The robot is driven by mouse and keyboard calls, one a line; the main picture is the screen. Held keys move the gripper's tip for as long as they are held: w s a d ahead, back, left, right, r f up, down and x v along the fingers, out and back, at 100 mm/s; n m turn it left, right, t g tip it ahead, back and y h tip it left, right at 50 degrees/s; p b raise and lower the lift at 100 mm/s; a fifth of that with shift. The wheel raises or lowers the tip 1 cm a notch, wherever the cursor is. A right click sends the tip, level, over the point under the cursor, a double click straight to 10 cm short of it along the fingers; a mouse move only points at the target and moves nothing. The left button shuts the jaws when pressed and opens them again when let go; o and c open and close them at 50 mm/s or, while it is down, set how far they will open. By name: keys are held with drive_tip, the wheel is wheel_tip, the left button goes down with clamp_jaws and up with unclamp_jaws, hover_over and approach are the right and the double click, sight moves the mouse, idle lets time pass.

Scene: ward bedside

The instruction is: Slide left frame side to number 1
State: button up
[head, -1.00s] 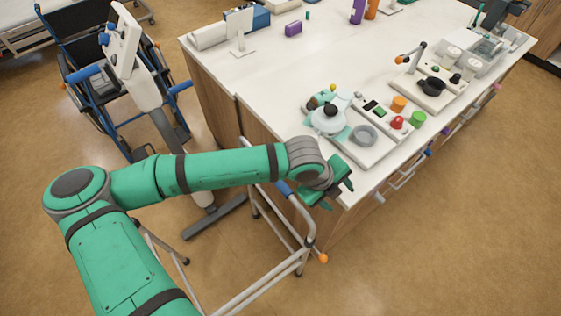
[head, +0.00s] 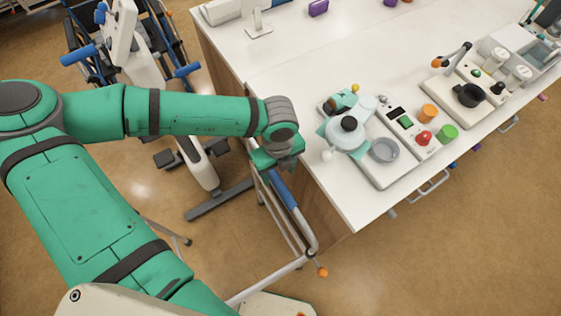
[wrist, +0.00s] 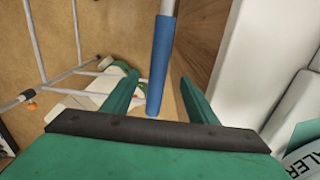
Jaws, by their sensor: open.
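A metal walking frame stands on the floor against the counter's near side. Its blue hand grip (head: 283,190) and lower tube (head: 268,278) show in the head view; the rest is partly hidden by my arm. My gripper (head: 277,158) is at the grip's upper end in the head view. In the wrist view my gripper (wrist: 158,78) is open, and the blue grip (wrist: 160,50) appears between its two fingers. I cannot tell whether they touch it. The frame's other tubes (wrist: 70,71) show at the left. No number 1 is readable.
The white counter (head: 330,185) lies right of the frame, with a device base (head: 358,165) carrying coloured knobs near its edge. A second device (head: 460,100) stands farther back. A white wheeled stand (head: 200,165) and a blue wheelchair (head: 165,30) are at the left.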

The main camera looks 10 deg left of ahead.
sight(277, 181)
drive_tip(key=shift+w+f, duration=0.1)
drive_tip(key=shift+f, duration=0.3)
drive_tip(key=f, duration=0.4)
drive_tip(key=shift+s+a+f, duration=0.1)
drive_tip(key=shift+s+f, duration=0.2)
drive_tip(key=shift+s, duration=0.1)
drive_tip(key=shift+w+f, duration=0.1)
drive_tip(key=shift+f, duration=0.55)
drive_tip(key=c, duration=1.2)
